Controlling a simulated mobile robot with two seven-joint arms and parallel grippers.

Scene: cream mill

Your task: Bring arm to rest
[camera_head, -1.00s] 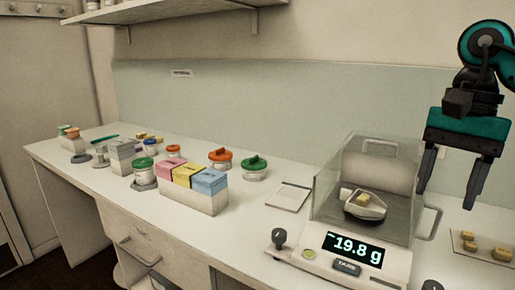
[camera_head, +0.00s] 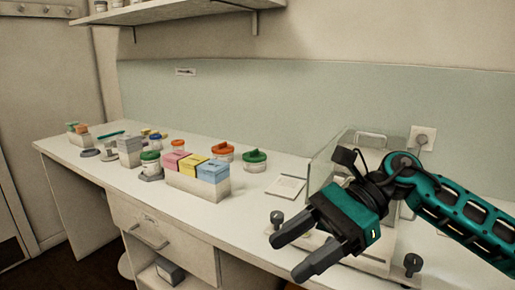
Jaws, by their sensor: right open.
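My right gripper (camera_head: 298,260) is open with nothing between its fingers. It is in front of the weighing balance, pointing down and to the left, and my teal arm comes in from the right. The balance (camera_head: 376,268) stands at the right of the counter with its clear draft shield (camera_head: 322,172). My gripper and arm hide its display, its pan and most of its front. My left gripper is not in view.
The long white counter (camera_head: 243,205) carries a box row with pink, yellow and blue tops (camera_head: 212,172), a red-lidded jar (camera_head: 223,151), green-lidded jars (camera_head: 254,160) and a notepad (camera_head: 286,187). A drawer (camera_head: 148,228) is below. A shelf (camera_head: 160,13) hangs above.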

